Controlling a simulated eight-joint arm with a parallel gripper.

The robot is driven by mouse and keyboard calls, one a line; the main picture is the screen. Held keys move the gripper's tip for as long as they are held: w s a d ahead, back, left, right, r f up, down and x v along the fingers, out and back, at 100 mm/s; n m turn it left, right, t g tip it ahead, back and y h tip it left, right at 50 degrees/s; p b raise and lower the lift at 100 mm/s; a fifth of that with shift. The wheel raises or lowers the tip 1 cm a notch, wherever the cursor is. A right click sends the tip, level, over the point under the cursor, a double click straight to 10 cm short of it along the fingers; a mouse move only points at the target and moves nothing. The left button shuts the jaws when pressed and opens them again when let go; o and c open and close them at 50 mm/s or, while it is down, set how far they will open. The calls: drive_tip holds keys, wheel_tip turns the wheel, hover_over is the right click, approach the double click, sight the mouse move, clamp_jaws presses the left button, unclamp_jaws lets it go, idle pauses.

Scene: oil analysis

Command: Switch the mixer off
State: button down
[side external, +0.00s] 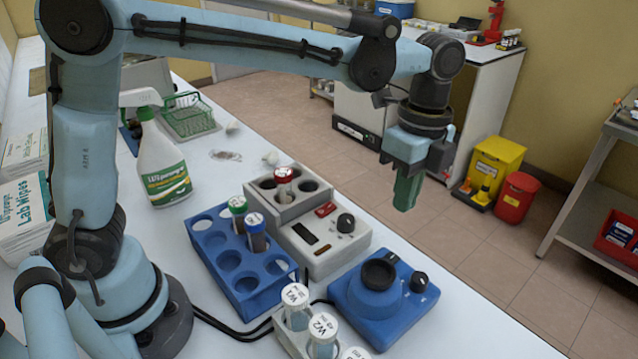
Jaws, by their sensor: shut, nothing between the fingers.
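The mixer (362,308) is a blue unit on the white bench with a round black cup (379,273) on top. A black knob (419,281) sits at its right end, and a small dark part (391,258) is at its back edge. I cannot tell which of these is its switch, or whether it is running. My gripper (404,206) has green fingers, points down and is shut and empty. It hangs in the air, above the mixer in the picture and apart from it.
A grey-white block heater (325,257) with a red switch and a capped tube stands behind the mixer. A blue rack (240,285) holds two tubes. Capped vials W1 (295,297) and W2 (323,330) stand in front. A spray bottle (160,165) is farther back.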

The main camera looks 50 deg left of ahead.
drive_tip(key=shift+w+r, duration=0.1)
drive_tip(key=shift+r, duration=1.65)
drive_tip(key=shift+s+d+r+g, duration=0.1)
drive_tip(key=shift+s+g, duration=0.3)
drive_tip(key=f, duration=0.4)
drive_tip(key=s+f, duration=0.1)
drive_tip(key=f, duration=0.9)
drive_tip(key=shift+s, duration=0.35)
